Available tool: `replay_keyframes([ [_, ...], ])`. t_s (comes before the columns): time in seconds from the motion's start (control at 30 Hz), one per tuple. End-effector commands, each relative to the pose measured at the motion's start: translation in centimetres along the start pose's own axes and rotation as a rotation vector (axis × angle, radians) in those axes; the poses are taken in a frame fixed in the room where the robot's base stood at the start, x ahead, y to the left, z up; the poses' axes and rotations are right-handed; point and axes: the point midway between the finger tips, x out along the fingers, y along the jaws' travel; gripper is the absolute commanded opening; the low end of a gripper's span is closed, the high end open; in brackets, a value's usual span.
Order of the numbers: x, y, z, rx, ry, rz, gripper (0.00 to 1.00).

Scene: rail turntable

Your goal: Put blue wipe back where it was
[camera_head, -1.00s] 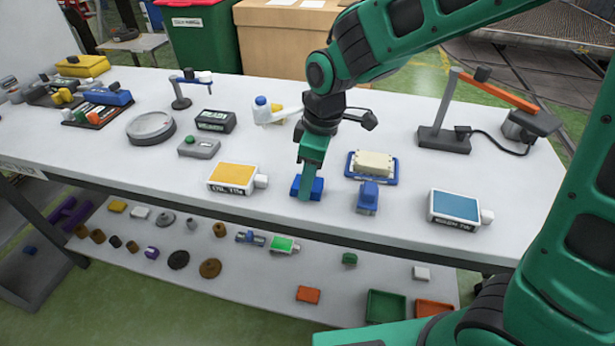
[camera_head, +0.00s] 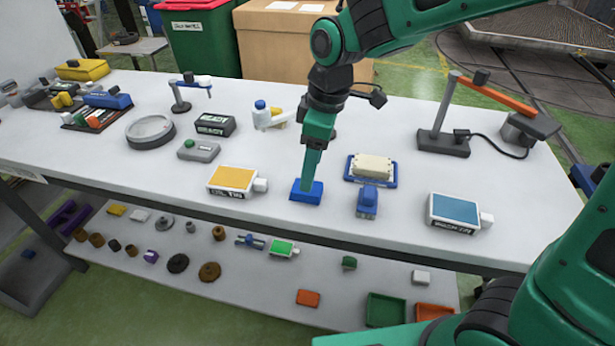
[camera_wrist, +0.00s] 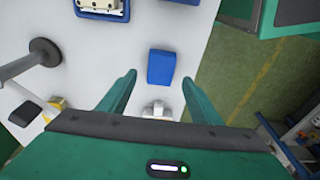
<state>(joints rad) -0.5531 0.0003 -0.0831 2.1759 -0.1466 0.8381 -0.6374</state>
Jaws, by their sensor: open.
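The blue wipe (camera_head: 312,197) is a small flat blue block. It lies on the white table near its front edge, right of the yellow-labelled bottle. It also shows in the wrist view (camera_wrist: 161,67), bare on the white surface. My gripper (camera_head: 307,185) points down just above it, hiding part of its back side in the head view. In the wrist view my gripper (camera_wrist: 159,79) is open, with one finger to each side and the wipe between and beyond the tips. Neither finger visibly touches it.
To the right are a blue brush-like block (camera_head: 367,203), a blue tray (camera_head: 383,183) with a cream block, and a blue-labelled bottle (camera_head: 454,210). The white table (camera_head: 280,227) is clear in front.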

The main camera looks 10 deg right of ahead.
Motion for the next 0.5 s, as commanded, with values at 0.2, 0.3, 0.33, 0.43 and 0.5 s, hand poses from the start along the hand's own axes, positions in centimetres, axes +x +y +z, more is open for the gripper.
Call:
replay_keyframes([
  [0.2,-4.2,0.0,0.0,0.0,0.003,0.003,0.58],
  [0.3,-5.4,0.1,-0.1,0.001,0.002,0.002,0.58],
  [0.33,-5.7,0.0,-0.1,0.0,0.001,0.001,0.58],
  [0.43,-6.4,0.0,0.0,0.0,0.001,0.001,0.58],
  [0.5,-6.6,0.0,0.0,-0.001,0.001,0.001,0.58],
])
